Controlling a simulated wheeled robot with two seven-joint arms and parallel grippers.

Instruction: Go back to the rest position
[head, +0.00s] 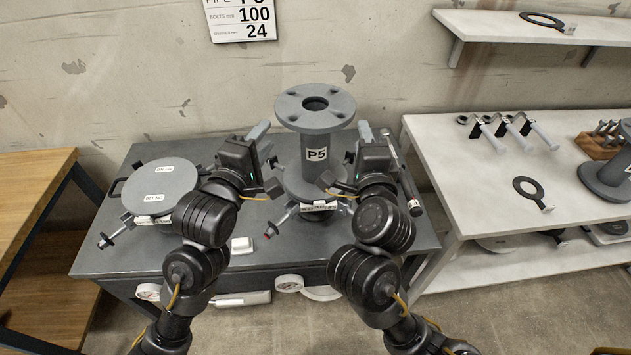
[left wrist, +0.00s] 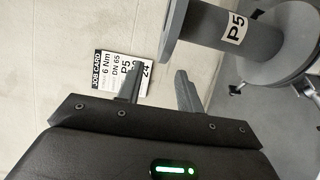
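My left gripper (head: 266,148) is raised over the grey workbench (head: 130,250), just left of the grey flanged pipe spool marked P5 (head: 315,150). In the left wrist view its two fingers (left wrist: 161,90) stand apart with nothing between them. The spool (left wrist: 233,35) also shows there, at the upper right, apart from the fingers. My right gripper (head: 352,148) is raised at the right side of the spool, mirroring the left. Its fingers look apart and I see nothing held. The spool stands upright on the bench; its lower part is partly hidden by my arms.
A round grey disc (head: 158,187) lies on the bench at left. A white table (head: 480,195) with tools and a ring gasket (head: 528,188) stands right, a wooden table (head: 35,185) left. A job card (left wrist: 122,72) hangs on the wall behind.

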